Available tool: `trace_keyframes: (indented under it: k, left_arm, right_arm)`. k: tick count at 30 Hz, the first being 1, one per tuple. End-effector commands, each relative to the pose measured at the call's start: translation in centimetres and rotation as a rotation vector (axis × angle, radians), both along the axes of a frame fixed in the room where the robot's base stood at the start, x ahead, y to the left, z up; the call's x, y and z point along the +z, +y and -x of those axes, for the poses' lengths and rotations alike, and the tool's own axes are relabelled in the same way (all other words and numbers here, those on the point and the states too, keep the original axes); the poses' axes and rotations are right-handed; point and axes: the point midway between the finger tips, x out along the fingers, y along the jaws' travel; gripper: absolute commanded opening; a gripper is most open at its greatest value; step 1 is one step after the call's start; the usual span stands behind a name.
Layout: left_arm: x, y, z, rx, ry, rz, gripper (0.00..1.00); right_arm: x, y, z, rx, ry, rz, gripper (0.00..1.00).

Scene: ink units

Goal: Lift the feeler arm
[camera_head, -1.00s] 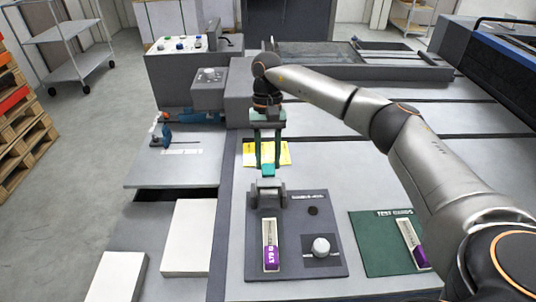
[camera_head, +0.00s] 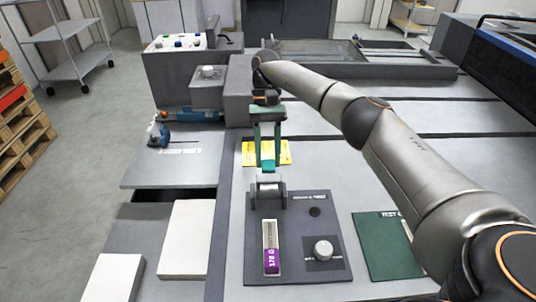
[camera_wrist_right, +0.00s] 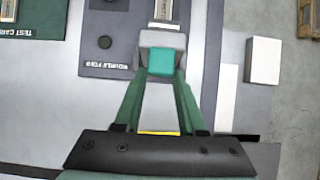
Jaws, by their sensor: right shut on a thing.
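The feeler arm shows as a grey hinged bracket (camera_head: 268,190) on the dark panel (camera_head: 334,210), with a teal end block (camera_wrist_right: 161,62) in the right wrist view. My right gripper (camera_head: 267,163) comes down over it from behind; its two green fingers reach the bracket. In the right wrist view my right gripper (camera_wrist_right: 161,72) is shut on the teal block, one finger on each side. My left gripper is not in view.
On the panel are a purple-ended gauge strip (camera_head: 271,248), a white knob (camera_head: 323,250) and a dark button (camera_head: 315,211). A green test card board (camera_head: 380,250) lies to the right, partly behind my arm. A yellow label (camera_head: 250,153) lies behind the fingers.

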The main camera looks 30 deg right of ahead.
Motion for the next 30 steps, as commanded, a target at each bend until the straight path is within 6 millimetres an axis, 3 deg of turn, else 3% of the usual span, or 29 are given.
trace_keyframes:
  k: [6, 7, 14, 23, 30]
  left_arm:
    - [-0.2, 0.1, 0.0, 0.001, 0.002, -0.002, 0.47]
    - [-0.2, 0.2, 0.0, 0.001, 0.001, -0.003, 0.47]
    - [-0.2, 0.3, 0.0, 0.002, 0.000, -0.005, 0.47]
    - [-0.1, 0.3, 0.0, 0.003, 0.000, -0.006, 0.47]
    - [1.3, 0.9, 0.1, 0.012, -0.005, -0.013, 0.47]
  right_arm:
    - [-0.6, -0.3, 0.0, -0.007, -0.001, 0.010, 0.00]
    - [-0.6, -0.3, 0.0, -0.007, -0.002, 0.011, 0.43]
    - [-0.3, -0.2, 0.0, -0.005, -0.003, 0.006, 0.69]
    - [0.1, -0.1, -0.1, -0.004, -0.005, 0.004, 0.70]
    - [3.6, -0.2, 0.0, -0.004, -0.006, 0.008, 0.70]
